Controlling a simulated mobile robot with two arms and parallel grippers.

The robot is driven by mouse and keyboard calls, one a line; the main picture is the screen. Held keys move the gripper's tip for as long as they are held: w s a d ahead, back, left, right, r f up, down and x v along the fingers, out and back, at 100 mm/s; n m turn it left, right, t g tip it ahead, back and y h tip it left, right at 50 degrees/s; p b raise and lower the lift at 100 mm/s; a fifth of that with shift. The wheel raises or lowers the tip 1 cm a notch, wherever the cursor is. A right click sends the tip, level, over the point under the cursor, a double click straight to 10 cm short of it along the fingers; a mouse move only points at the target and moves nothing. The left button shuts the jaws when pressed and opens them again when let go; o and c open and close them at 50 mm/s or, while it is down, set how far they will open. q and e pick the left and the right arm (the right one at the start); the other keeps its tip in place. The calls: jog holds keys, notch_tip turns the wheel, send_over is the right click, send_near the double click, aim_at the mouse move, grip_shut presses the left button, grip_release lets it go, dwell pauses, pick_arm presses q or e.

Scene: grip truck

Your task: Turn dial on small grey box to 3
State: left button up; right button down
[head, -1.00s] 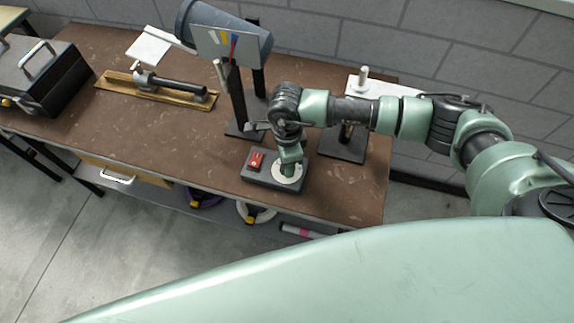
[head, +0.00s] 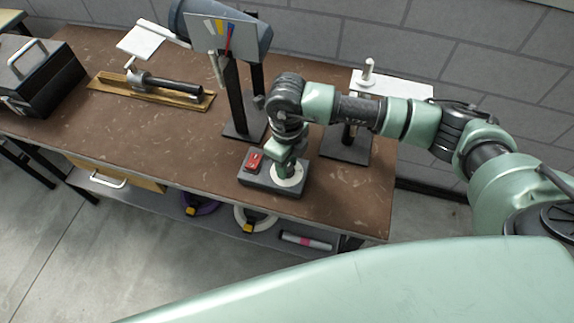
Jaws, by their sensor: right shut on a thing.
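The small grey box (head: 258,183) sits near the front edge of the brown bench. It has a red switch (head: 254,160) on its left part and a pale round dial plate (head: 289,177) on its right part. My right gripper (head: 284,168) points down over the dial plate and is shut on the dial knob. The knob and the dial's numbers are hidden by the gripper or too small to read. My left gripper is not in view.
The brown bench (head: 180,135) also holds a stand with a grey cylinder (head: 252,35), a wooden board with a black-handled tool (head: 150,90), a black case (head: 40,78) and a white-topped stand (head: 400,85). A lower shelf holds tape rolls (head: 255,217).

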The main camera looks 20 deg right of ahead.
jog(key=shift+w+r+m, duration=0.1)
jog(key=shift+m, duration=0.5)
jog(key=c, duration=1)
grip_release()
notch_tip(320, 180, up, 8)
jog(key=shift+f+b, duration=0.1)
jog(key=shift+b, duration=0.9)
jog(key=shift+f, duration=0.1)
